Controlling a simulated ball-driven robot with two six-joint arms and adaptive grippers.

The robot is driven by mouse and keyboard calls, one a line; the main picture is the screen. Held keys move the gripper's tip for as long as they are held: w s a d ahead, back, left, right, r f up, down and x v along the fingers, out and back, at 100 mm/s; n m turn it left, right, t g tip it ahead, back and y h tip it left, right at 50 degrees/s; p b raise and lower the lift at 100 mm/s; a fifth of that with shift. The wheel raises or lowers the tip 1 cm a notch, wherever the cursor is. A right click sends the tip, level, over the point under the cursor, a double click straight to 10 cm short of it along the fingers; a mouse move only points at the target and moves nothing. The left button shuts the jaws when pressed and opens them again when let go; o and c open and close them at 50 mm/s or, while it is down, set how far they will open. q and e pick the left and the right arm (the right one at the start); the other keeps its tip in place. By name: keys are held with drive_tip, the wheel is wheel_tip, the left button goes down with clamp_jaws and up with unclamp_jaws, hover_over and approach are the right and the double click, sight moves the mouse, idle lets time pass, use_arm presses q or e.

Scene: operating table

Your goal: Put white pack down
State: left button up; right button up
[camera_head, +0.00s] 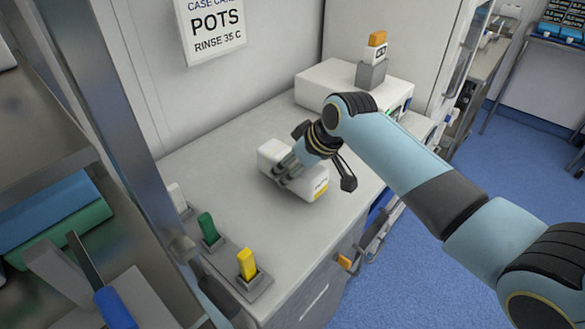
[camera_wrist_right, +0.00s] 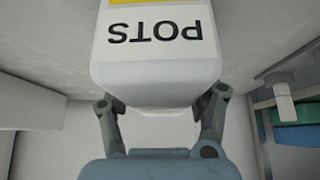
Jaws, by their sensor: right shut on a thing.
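The white pack (camera_head: 310,187) has a yellow band and a label. In the head view it is at the middle of the grey-white counter (camera_head: 225,155), lying flat at or just above its surface; I cannot tell whether it touches. My right gripper (camera_head: 290,168) is shut on the pack from above, around its middle. In the right wrist view the pack (camera_wrist_right: 155,65) fills the upper middle, its "POTS" label upside down, between the two fingers (camera_wrist_right: 160,112). My left gripper is not in view.
A white box (camera_head: 325,85) with a grey holder and orange-topped item (camera_head: 376,48) stands at the back of the counter. Green (camera_head: 208,226) and yellow (camera_head: 247,263) blocks stand in holders at the front left. A "POTS" sign (camera_head: 212,25) hangs on the wall. Counter around the pack is clear.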

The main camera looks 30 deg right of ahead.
sight(317, 173)
drive_tip(key=shift+w+f, duration=0.1)
drive_tip(key=shift+f, duration=0.45)
drive_tip(key=shift+f, duration=0.1)
drive_tip(key=o, duration=1.4)
drive_tip(key=v, duration=1.2)
